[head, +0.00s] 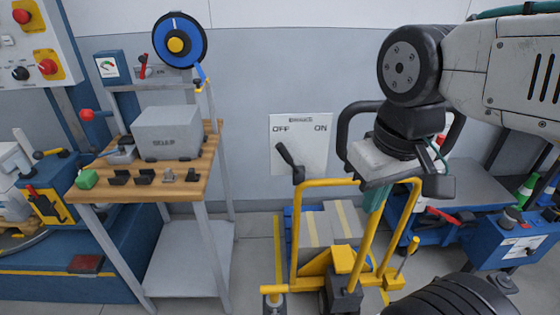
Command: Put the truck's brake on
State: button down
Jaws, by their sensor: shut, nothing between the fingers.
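A white brake plate (313,146) stands upright behind the yellow truck frame, with OFF at its upper left and ON at its upper right. Its black lever (286,158) tilts up and left, with its tip toward OFF. The truck (345,258) has a yellow tubular frame and carries grey boxes with yellow stripes. My gripper (374,203) hangs to the right of the plate, near the truck's right yellow rail, apart from the lever. It appears shut and empty. The rail and the gripper's own body partly hide its fingers.
A wooden-topped bench (200,183) with a grey box (168,133) and small parts stands left. A blue machine (520,240) stands right. The wall left of the plate is clear.

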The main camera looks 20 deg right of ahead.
jog(key=w+d+f+n+g+h, duration=0.2)
jog(key=w+f+h, duration=0.1)
jog(key=w+h, duration=0.5)
jog(key=w+d+f+n+g+h, duration=0.1)
jog(key=w+f+n+h, duration=0.15)
jog(key=w+h, duration=0.55)
jog(key=w+a+f+n+t, duration=0.9)
jog(key=w+a+f+t, duration=0.5)
jog(key=a+f+t, duration=0.1)
notch_tip(320, 180, down, 2)
jog(key=shift+w+a+f+t, duration=0.3)
jog(key=shift+a+t, duration=0.1)
jog(key=shift+a, duration=0.5)
jog(key=shift+d+r, duration=0.1)
